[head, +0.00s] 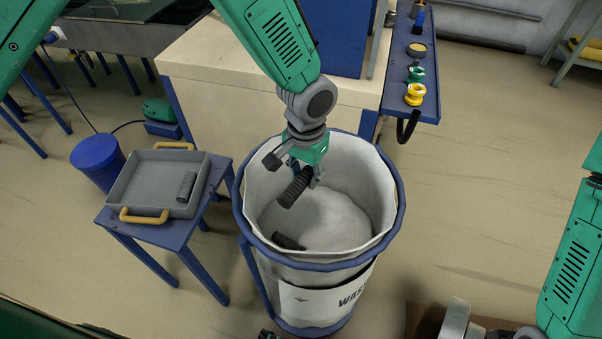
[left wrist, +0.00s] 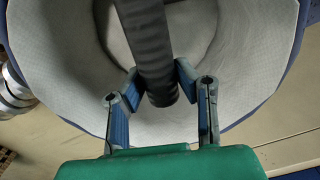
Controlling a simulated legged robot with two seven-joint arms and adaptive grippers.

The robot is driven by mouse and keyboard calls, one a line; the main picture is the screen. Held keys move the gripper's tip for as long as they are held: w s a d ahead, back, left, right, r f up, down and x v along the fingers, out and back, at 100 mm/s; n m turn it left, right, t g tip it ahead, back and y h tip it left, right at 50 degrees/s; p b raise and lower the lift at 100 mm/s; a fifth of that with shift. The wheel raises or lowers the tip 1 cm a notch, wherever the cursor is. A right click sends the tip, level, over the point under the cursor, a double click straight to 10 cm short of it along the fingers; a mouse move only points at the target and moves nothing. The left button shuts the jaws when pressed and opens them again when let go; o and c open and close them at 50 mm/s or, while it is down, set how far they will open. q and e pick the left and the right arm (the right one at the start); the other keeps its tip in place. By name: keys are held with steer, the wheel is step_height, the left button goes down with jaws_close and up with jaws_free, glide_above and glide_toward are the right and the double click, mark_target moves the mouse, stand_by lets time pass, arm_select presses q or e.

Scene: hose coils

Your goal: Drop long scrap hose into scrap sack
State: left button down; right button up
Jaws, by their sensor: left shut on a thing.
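My left gripper (head: 303,177) is over the mouth of the scrap sack (head: 262,185), a pale liner in a round blue-rimmed frame with a printed label on its front. The gripper is shut on a dark ribbed hose piece (head: 294,189), which hangs tilted inside the opening, above the sack floor. In the left wrist view the hose (left wrist: 148,45) sits between the two fingers (left wrist: 160,85), with the sack wall (left wrist: 205,20) around it. Another short dark hose piece (head: 288,242) lies in the bottom of the sack. My right arm shows at the right edge; its gripper is not clearly seen.
A grey tray (head: 150,180) with yellow handles holds a short grey hose piece (head: 186,186) on a blue stand (head: 168,232), left of the sack. A blue bin (head: 97,164) is behind it. A pale workbench (head: 215,75) and a blue shelf (head: 421,60) with fittings stand beyond.

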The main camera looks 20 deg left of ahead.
mark_target(304, 172)
arm_select(q)
steer(key=shift+a, duration=0.1)
steer(key=c, duration=1.2)
jaws_free()
steer(key=shift+a, duration=0.2)
steer(key=shift+o, duration=0.2)
steer(key=shift+d, duration=0.25)
steer(key=shift+a, duration=0.15)
steer(key=shift+r+p, duration=0.4)
steer(key=shift+p, duration=0.05)
steer(key=shift+r+p, duration=1.55)
steer(key=shift+r, duration=0.1)
